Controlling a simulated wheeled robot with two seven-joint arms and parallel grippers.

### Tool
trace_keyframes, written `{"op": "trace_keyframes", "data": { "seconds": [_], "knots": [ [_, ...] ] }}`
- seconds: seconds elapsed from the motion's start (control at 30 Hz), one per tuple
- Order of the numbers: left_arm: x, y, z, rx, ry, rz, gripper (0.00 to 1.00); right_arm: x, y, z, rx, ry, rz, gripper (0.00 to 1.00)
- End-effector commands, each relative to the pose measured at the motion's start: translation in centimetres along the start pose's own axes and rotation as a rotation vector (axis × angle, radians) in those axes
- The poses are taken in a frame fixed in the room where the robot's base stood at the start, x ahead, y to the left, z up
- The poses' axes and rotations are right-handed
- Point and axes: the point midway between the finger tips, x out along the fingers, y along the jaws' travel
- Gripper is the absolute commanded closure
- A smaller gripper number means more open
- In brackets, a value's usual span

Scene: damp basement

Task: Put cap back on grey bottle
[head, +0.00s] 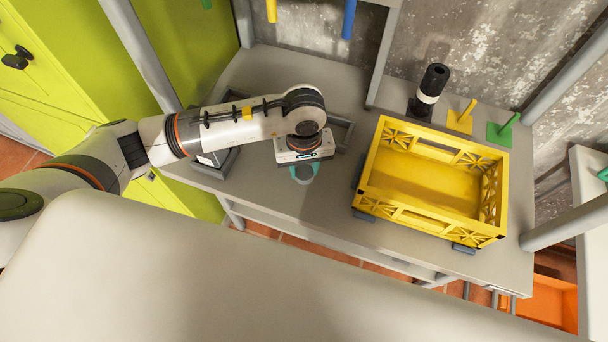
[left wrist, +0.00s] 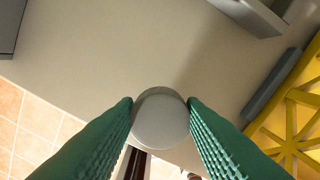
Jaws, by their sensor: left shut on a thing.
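My left gripper (head: 302,177) points down over the front part of the grey table. In the left wrist view its green fingertips (left wrist: 160,106) are shut on the sides of a round, pale grey cap (left wrist: 161,118). I cannot tell whether the cap touches the table. A dark bottle (head: 428,92) with a white band stands upright at the back of the table, behind the yellow crate and well to the right of the gripper. Its top looks dark and has no pale cap on it. My right gripper is not in view.
A yellow crate (head: 375,165) stands on the table (head: 335,205) between the gripper and the right end. A grey boxy object (head: 213,162) is left of the gripper. Frame posts rise behind.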

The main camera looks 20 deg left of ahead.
Motion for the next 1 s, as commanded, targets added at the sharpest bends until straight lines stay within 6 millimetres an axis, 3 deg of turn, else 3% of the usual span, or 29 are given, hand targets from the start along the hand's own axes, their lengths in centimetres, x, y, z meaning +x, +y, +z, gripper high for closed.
{"op": "trace_keyframes", "data": {
  "seconds": [0.13, 0.3, 0.77, 0.87, 1.0],
  "knots": [
    [-2.8, -0.1, 0.1, 0.002, -0.005, -0.003, 0.84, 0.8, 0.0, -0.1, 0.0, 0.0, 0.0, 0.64],
    [-4.8, 0.0, 0.0, 0.001, -0.002, -0.001, 0.84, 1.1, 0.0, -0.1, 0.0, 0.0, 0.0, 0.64],
    [-5.4, 0.2, 0.1, 0.007, 0.0, 0.001, 0.84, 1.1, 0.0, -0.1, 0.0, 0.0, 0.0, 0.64],
    [-6.4, 1.5, 0.6, 0.078, -0.004, 0.0, 0.84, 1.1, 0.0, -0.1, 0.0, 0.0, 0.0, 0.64],
    [-8.9, 4.8, 1.1, 0.279, -0.007, -0.001, 0.84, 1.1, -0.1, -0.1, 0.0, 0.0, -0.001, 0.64]
  ]
}}
